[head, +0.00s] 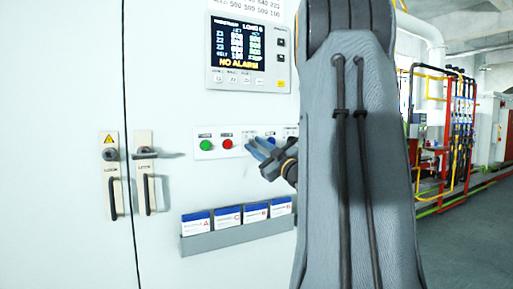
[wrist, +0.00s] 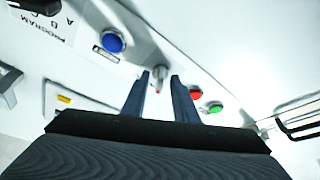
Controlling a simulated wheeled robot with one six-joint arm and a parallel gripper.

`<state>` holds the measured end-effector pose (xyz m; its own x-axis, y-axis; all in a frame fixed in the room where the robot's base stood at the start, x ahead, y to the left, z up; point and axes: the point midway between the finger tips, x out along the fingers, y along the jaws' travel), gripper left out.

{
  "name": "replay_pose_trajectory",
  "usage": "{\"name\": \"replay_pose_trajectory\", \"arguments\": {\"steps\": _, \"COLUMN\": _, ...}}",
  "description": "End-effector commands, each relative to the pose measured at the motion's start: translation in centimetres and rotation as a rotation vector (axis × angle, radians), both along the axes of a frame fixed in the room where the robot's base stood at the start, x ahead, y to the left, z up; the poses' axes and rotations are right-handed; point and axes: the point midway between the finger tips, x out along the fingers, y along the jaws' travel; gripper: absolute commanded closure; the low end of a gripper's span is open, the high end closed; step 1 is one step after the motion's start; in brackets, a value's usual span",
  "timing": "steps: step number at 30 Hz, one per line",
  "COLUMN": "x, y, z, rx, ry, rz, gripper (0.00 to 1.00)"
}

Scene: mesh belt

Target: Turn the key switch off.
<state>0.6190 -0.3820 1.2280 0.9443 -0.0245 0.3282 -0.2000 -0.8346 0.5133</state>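The button panel (head: 240,153) on the pale cabinet carries a green button (head: 205,145) and a red button (head: 227,144). My gripper (head: 256,149) reaches in from the right at the panel, just right of the red button, and covers part of it. In the wrist view my gripper (wrist: 159,78) has its two fingers apart, with a small silver and reddish thing (wrist: 158,79), which looks like the key switch, showing in the gap. I cannot tell whether the fingers touch it. Its turn position is too small to read. In the head view it is hidden.
A blue button (wrist: 112,41) sits beside the fingers. A display (head: 248,55) reading NO ALARM is above the panel, and a card holder (head: 237,235) below. Door handles (head: 148,195) stick out at left. My arm hides the cabinet's right side.

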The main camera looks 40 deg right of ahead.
Motion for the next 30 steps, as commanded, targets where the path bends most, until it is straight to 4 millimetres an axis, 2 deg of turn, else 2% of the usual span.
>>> {"name": "replay_pose_trajectory", "arguments": {"steps": 5, "x": -1.2, "y": -0.1, "z": -0.5, "rx": 0.0, "ry": 0.001, "rz": -0.003, "gripper": 0.73}}
{"name": "replay_pose_trajectory", "arguments": {"steps": 12, "x": -5.0, "y": 0.0, "z": -1.8, "rx": 0.001, "ry": 0.001, "rz": -0.004, "gripper": 0.73}}
{"name": "replay_pose_trajectory", "arguments": {"steps": 18, "x": -7.0, "y": 0.1, "z": -2.5, "rx": 0.0, "ry": 0.0, "rz": -0.001, "gripper": 0.73}}
{"name": "replay_pose_trajectory", "arguments": {"steps": 30, "x": -7.4, "y": 0.2, "z": -2.6, "rx": 0.0, "ry": 0.0, "rz": 0.0, "gripper": 0.73}}
